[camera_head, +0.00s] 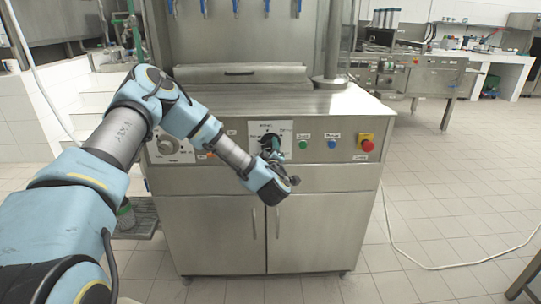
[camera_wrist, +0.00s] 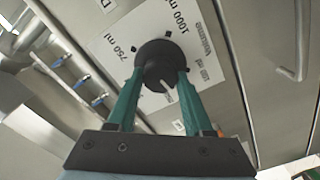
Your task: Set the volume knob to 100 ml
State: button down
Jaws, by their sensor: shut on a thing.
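The black volume knob (camera_wrist: 157,62) is in the upper middle of the wrist view, on a white label plate (camera_wrist: 110,42). The plate reads "750 ml", "1000 ml" and "Volume"; a smaller ml mark at its right is hard to read. A pale line shows at the knob's lower edge. My gripper (camera_wrist: 158,76) has its two green fingers on either side of the knob, shut on it. In the head view the knob (camera_head: 268,139) shows on a dark dial in the front panel, partly hidden by my gripper (camera_head: 272,153).
Right of the volume dial are a green button (camera_head: 303,145), a blue button (camera_head: 332,144) and a red emergency stop (camera_head: 367,146). Open tiled floor lies to the right.

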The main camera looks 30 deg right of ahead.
jog(key=n+b, duration=0.2)
jog(key=n, duration=0.1)
jog(key=n+b, duration=0.1)
jog(key=shift+a+f, duration=0.1)
jog(key=shift+f, duration=0.15)
jog(key=shift+n+b, duration=0.95)
jog(key=shift+n, duration=0.65)
jog(key=shift+r, duration=0.1)
jog(key=shift+c, duration=1.5)
grip_release()
jog(key=b+v, duration=0.2)
jog(key=v, duration=0.8)
jog(key=shift+s, duration=0.35)
